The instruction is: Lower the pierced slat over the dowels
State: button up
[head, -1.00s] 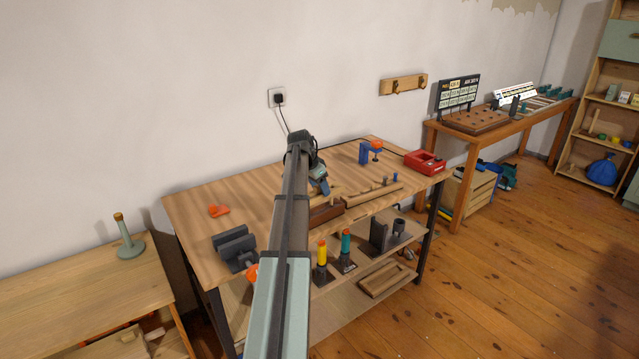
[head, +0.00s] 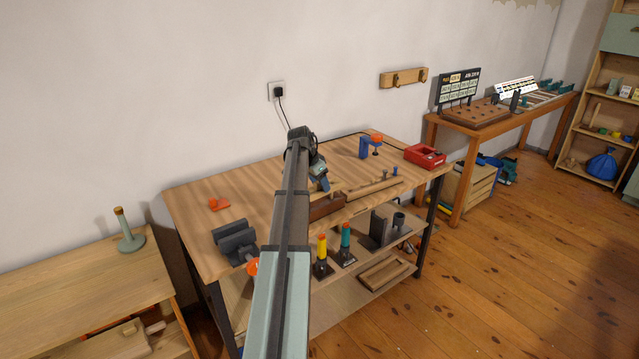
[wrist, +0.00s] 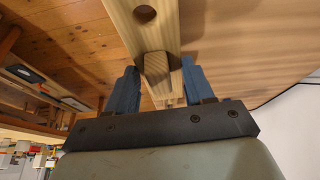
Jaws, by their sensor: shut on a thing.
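The pierced slat (wrist: 167,32) is a long pale wooden bar with a round dark hole (wrist: 145,14) in the wrist view. My gripper (wrist: 153,75) has its two blue fingers on either side of a small wooden block on the slat, and is shut on it. In the head view my gripper (head: 322,184) is low over the workbench, and my arm hides part of the work. A pale wooden strip (head: 372,189) lies to its right, with small blue-grey dowels (head: 386,173) near its right end. I cannot tell whether any dowel is inside a hole.
The workbench (head: 240,197) also carries a dark brown block (head: 327,206) close to my gripper, a grey vise (head: 235,240), an orange piece (head: 218,204), a blue and orange clamp (head: 371,146) and a red box (head: 425,156). The bench's back left is clear.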

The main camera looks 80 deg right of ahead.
aim_at(320, 192)
jog(key=shift+f, duration=2.2)
dwell(0.5)
jog(key=o, duration=1.2)
jog(key=v, duration=1.4)
jog(key=shift+f, duration=0.1)
